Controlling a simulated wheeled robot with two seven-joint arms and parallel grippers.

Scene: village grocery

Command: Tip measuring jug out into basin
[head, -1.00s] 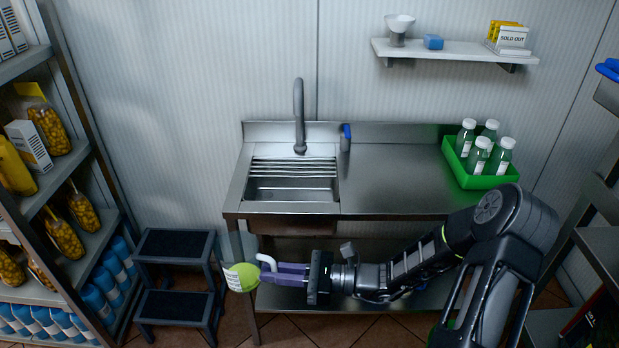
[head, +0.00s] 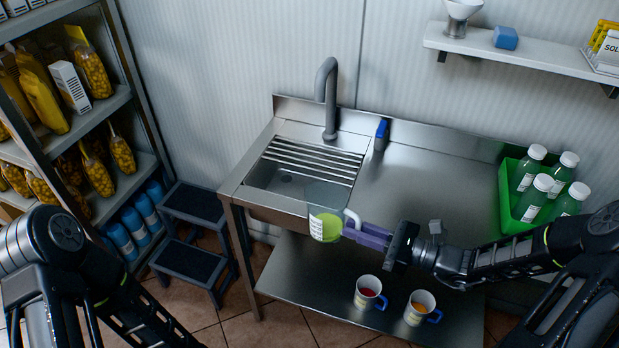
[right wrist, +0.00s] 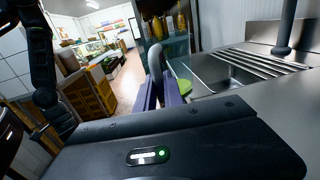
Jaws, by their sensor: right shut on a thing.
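The measuring jug (head: 325,222) is clear, with yellow-green liquid low inside it and a pale handle. It looks about upright, in front of the basin's front edge. My right gripper (head: 362,236) is shut on its handle with purple fingers. In the right wrist view the jug (right wrist: 184,86) is partly hidden behind the gripper (right wrist: 158,92). The steel basin (head: 262,196) is set into the left of the counter, with a ribbed rack across its back part. My left arm shows at the left, but its gripper is out of view.
A tap (head: 328,100) rises behind the basin, with a blue-topped item (head: 381,133) beside it. A green crate (head: 507,190) of bottles stands at the counter's right. Two mugs (head: 367,293) (head: 417,308) stand on the lower shelf. A step stool (head: 195,205) is left of the counter.

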